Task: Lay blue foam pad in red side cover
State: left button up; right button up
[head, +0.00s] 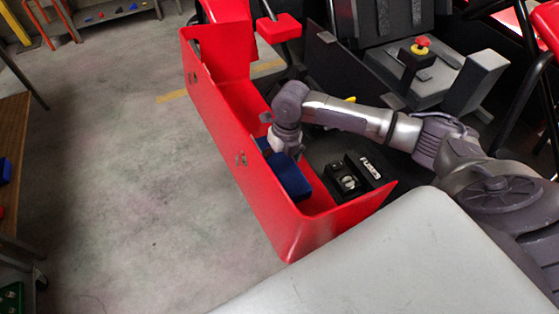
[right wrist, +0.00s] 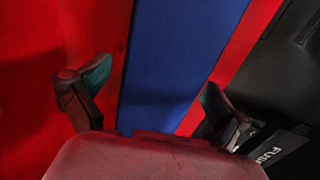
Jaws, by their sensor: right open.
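The red side cover (head: 258,197) is a long open trough running along the left side of the kart. The blue foam pad (head: 289,176) lies inside it, lengthwise, in the nearer half. In the right wrist view the blue pad (right wrist: 175,60) runs between red surfaces of the cover (right wrist: 60,50) on both sides. My right gripper (head: 283,152) is just above the pad, pointing down. In the right wrist view its fingers (right wrist: 145,85) are spread on either side of the pad, apart from each other. Whether they touch the pad cannot be told. My left gripper does not show.
A black fuse box (head: 352,177) sits right of the cover. A red emergency button (head: 421,43) stands on a black post farther back. A wooden bench (head: 12,150) is at the left edge. The grey floor left of the cover is clear.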

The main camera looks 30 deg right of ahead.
notch_tip(320, 180, up, 12)
jog(key=d, duration=0.1)
jog(key=shift+d, duration=0.35)
dwell(0.5)
